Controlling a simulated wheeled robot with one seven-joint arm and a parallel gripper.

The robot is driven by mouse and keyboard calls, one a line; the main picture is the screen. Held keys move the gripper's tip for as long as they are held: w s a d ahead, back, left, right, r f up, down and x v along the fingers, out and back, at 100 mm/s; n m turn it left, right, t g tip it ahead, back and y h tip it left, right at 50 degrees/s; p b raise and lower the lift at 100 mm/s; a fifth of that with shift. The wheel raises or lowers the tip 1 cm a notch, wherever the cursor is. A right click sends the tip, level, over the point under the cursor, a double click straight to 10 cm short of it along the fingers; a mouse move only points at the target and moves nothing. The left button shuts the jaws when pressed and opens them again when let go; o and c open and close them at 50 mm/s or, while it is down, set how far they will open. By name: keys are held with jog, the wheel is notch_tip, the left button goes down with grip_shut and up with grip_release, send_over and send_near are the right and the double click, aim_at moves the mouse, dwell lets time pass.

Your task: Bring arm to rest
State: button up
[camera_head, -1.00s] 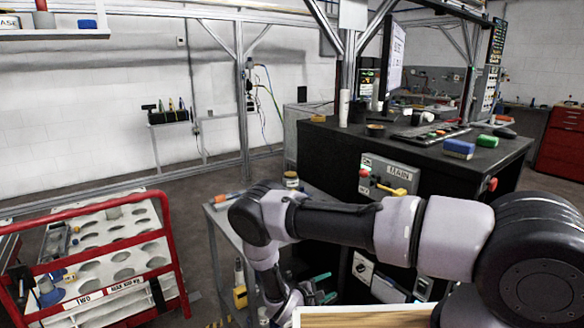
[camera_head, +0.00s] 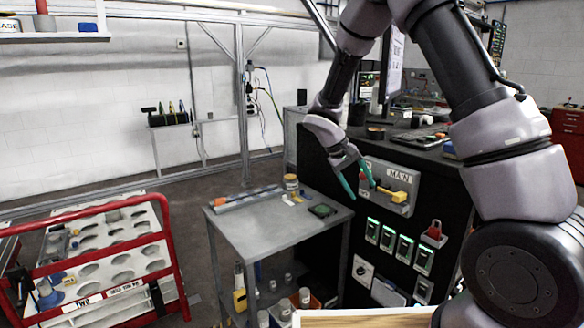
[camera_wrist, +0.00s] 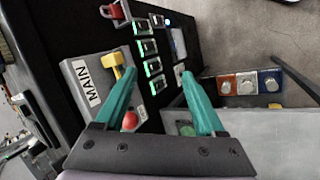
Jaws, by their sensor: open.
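My gripper (camera_head: 357,179) is raised above the right side of the grey cart, in front of the black cabinet. Its teal fingers are spread apart with nothing between them. In the wrist view my gripper (camera_wrist: 165,95) also shows open and empty, pointing toward the cabinet front. The MAIN panel (camera_head: 402,172) with a yellow handle (camera_head: 398,196) is just right of the fingertips in the head view. In the wrist view the MAIN panel (camera_wrist: 84,76) lies to the left, and a red button (camera_wrist: 130,120) shows between the fingers. I cannot tell whether the fingers touch the panel.
The grey cart (camera_head: 262,232) holds a jar (camera_head: 291,182) and a dark green square item (camera_head: 323,210). A red-railed rack (camera_head: 108,262) stands at the left. The black cabinet (camera_head: 446,225) bears several lit modules (camera_head: 405,248) and a red padlock (camera_head: 434,229). The floor between rack and cart is clear.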

jog(key=s+d+r+m+t+y, duration=0.1)
jog(key=s+d+r+m+y, duration=0.15)
jog(key=s+r, duration=0.45)
jog(key=s+d+r+m+t+y, duration=0.1)
jog(key=s+d+r+m+y, duration=0.2)
jog(key=r, duration=0.8)
jog(key=s+r+t+y, duration=0.2)
jog(key=s+r+t, duration=0.2)
jog(key=s, duration=0.9)
notch_tip(320, 180, up, 4)
jog(key=shift+s+a+f+m+t+y, duration=0.1)
jog(key=shift+s+a+m+t+y, duration=0.1)
jog(key=shift+m+t+y, duration=0.2)
